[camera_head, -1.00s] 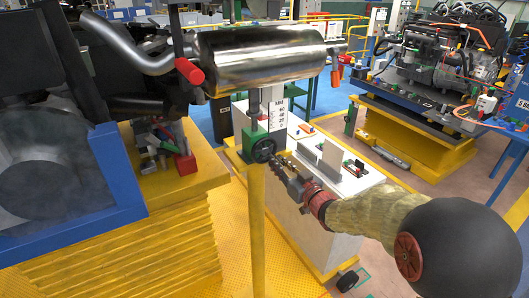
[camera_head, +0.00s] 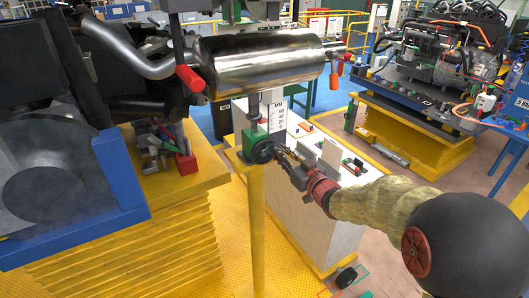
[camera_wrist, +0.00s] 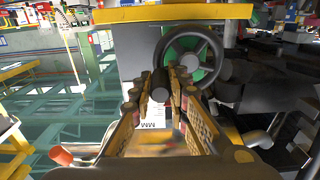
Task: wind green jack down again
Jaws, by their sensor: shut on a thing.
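The green jack (camera_head: 248,141) stands on a yellow post below a shiny metal muffler (camera_head: 262,62). Its black handwheel (camera_head: 262,152) faces my arm. My gripper (camera_head: 281,154) is at the wheel's right side. In the wrist view, the handwheel (camera_wrist: 218,58) shows its rim and spokes, with green jack body (camera_wrist: 182,46) behind it. My gripper's fingers (camera_wrist: 160,95) are shut on the wheel's dark handle knob (camera_wrist: 160,82), near the left side of the rim. A white MM scale (camera_head: 277,118) stands behind the jack; its pointer cannot be made out.
A white cabinet (camera_head: 312,215) with small parts on top stands under my arm. A yellow stand (camera_head: 175,235) with a blue frame is at left. An engine (camera_head: 440,62) sits on a yellow lift at back right. Red handles (camera_head: 190,78) hang beside the muffler.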

